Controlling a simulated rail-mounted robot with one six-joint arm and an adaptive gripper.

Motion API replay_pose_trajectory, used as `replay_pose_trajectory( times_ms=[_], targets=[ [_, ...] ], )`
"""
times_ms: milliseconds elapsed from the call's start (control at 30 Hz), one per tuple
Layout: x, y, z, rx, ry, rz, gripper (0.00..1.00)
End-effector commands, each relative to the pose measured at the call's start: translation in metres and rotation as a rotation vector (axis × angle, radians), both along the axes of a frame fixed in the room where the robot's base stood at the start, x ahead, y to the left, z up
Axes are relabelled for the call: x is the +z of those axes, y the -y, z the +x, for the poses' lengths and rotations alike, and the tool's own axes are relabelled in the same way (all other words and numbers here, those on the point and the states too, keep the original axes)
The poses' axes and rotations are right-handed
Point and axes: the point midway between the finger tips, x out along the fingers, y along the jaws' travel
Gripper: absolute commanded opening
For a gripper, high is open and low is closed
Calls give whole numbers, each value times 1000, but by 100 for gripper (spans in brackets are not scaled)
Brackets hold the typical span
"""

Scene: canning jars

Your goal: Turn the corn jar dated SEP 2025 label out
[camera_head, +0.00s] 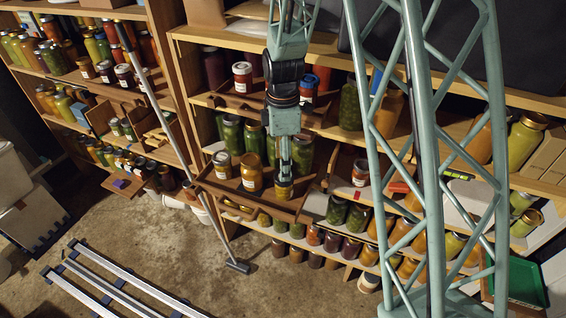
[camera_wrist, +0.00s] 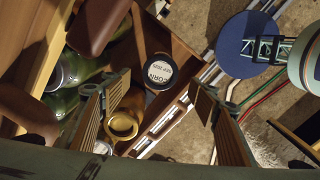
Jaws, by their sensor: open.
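The corn jar shows in the wrist view as a round lid (camera_wrist: 160,72) with a dark rim and a white top label reading CORN SEP 2025. It stands in a pulled-out wooden tray (camera_wrist: 185,58), near its outer edge. In the head view it appears to be the small yellow jar (camera_head: 284,190) at the tray's right end, directly under my gripper (camera_head: 284,172). In the wrist view my gripper (camera_wrist: 160,103) is open and empty, its fingers spread wide to either side, with the lid between and slightly beyond them. The jar's side label is hidden.
An orange jar with a gold lid (camera_head: 251,172) stands left of the corn jar, and a white-lidded jar (camera_head: 222,164) beyond it. Tall green jars (camera_head: 254,140) stand behind on the shelf. The concrete floor (camera_head: 150,235) in front is partly open.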

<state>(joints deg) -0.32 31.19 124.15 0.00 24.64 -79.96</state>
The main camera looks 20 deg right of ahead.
Motion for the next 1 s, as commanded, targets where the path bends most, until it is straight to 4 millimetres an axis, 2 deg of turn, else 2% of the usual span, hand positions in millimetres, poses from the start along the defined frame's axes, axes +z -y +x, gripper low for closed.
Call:
replay_pose_trajectory(
  times_ms=[367,1000],
  targets=[
    [-18,0,0,0,-2,0,55],
    [-77,0,-1,0,-3,0,55]
  ],
)
